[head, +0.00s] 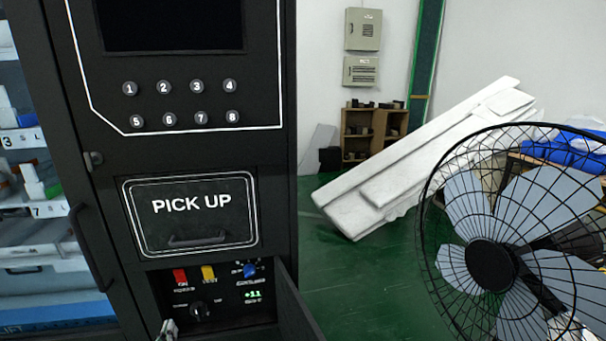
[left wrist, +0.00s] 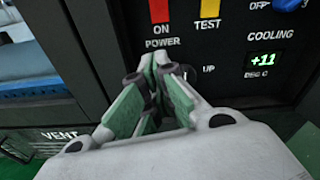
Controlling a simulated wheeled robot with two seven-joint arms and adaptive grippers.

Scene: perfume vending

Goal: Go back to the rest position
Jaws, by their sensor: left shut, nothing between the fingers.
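My left gripper (head: 168,329) is at the bottom edge of the head view, in front of the lower control panel of the black vending machine (head: 190,110). In the left wrist view its green-padded fingers (left wrist: 158,72) are closed together and empty.
The panel has a red switch (head: 180,275), a yellow switch (head: 208,273), a blue knob (head: 250,270) and a "+11" display (head: 252,295). Its door (head: 296,308) hangs open to the right. A caged fan (head: 490,265) stands at right. Green floor (head: 370,270) is clear between.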

